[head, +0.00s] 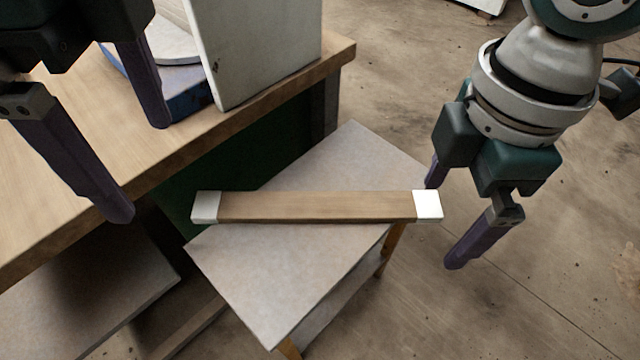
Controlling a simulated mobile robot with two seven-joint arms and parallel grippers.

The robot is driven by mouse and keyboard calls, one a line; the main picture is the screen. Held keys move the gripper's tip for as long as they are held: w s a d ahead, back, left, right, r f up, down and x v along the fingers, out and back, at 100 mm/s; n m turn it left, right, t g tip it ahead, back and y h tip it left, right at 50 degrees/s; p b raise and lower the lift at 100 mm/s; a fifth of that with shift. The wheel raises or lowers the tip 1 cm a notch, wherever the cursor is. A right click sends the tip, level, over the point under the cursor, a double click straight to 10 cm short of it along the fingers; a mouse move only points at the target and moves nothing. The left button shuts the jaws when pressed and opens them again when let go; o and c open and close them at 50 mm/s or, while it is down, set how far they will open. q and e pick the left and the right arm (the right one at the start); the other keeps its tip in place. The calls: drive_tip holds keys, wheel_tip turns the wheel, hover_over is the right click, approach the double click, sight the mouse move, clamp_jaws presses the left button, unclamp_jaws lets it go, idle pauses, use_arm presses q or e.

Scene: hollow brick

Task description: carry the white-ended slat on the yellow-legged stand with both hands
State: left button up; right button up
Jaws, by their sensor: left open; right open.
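The slat (315,207) is a brown wooden bar with a white block at each end. It lies across the grey top of the yellow-legged stand (285,285), and both white ends reach past the top's edges. My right gripper (438,227) is open beside the right white end, one finger close to it and the other lower right; I cannot tell whether they touch. My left gripper (147,172) is open and empty, left of the slat's left white end, over the wooden table's edge.
A wooden table (240,115) at the upper left carries a pale upright panel (258,45) and a blue object (188,100). A grey low surface (90,295) lies at the lower left. The floor (540,290) at the right is clear.

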use_arm(q)
wheel_tip(320, 180, up, 5)
drive_tip(key=p, duration=0.3)
use_arm(e)
wheel_tip(320, 180, up, 5)
drive_tip(key=shift+f, duration=0.1)
use_arm(q)
drive_tip(key=shift+f, duration=0.1)
